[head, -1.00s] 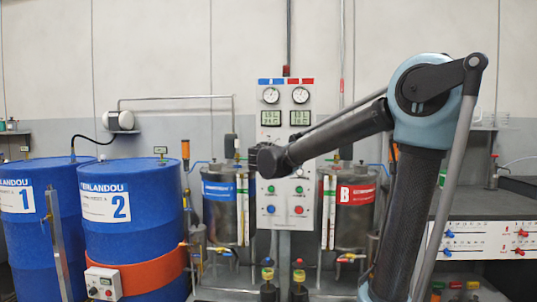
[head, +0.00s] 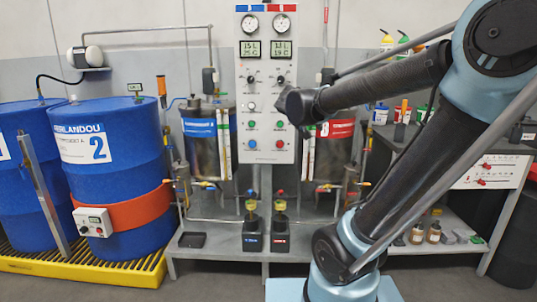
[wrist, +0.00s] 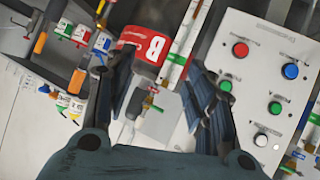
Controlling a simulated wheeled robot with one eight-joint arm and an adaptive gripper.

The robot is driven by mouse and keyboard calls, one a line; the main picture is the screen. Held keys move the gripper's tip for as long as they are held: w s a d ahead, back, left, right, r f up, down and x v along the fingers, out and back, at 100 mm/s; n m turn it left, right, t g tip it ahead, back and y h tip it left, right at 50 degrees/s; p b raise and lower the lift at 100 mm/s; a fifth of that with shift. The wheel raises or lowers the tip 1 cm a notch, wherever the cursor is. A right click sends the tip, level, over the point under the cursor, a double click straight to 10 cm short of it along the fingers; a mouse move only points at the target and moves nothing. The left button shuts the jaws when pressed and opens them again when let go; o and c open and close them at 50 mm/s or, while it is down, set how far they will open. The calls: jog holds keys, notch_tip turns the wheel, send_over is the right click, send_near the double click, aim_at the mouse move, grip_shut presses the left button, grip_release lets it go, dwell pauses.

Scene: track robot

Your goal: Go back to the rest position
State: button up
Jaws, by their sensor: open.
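My gripper (wrist: 160,92) is open and empty in the wrist view, its two dark ribbed fingers spread apart. Between and beyond them show the red "B" label (wrist: 143,45) of a tank and a valve. In the head view my arm rises from its base at the lower right, bends at a blue-grey elbow at the upper right, and reaches left. Its dark end (head: 292,103) is in front of the right side of the control panel (head: 258,178). The fingers cannot be made out there.
Tank A (head: 200,150) and tank B (head: 340,155) flank the panel. A shelf with bottles (head: 432,232) is at right. Bare floor shows at the lower left.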

jog(key=s+d+f+g, duration=0.3)
jog(key=s+d+f, duration=0.2)
jog(key=s+f, duration=0.25)
jog(key=s+a+f+n+g+y, duration=0.1)
jog(key=s+f+g+y, duration=0.1)
jog(key=s+f, duration=0.6)
jog(key=s+f+n+g+y, duration=0.1)
jog(key=s+f+g+y, duration=0.2)
jog(key=s+f, duration=0.5)
jog(key=s, duration=0.5)
jog(key=shift+s+a+f+n+g+y, duration=0.15)
jog(key=shift+s+a+n+g+y, duration=0.15)
jog(key=shift+s+a, duration=0.1)
jog(key=shift+w, duration=0.15)
jog(key=shift+w+f, duration=0.2)
jog(key=shift+w, duration=0.15)
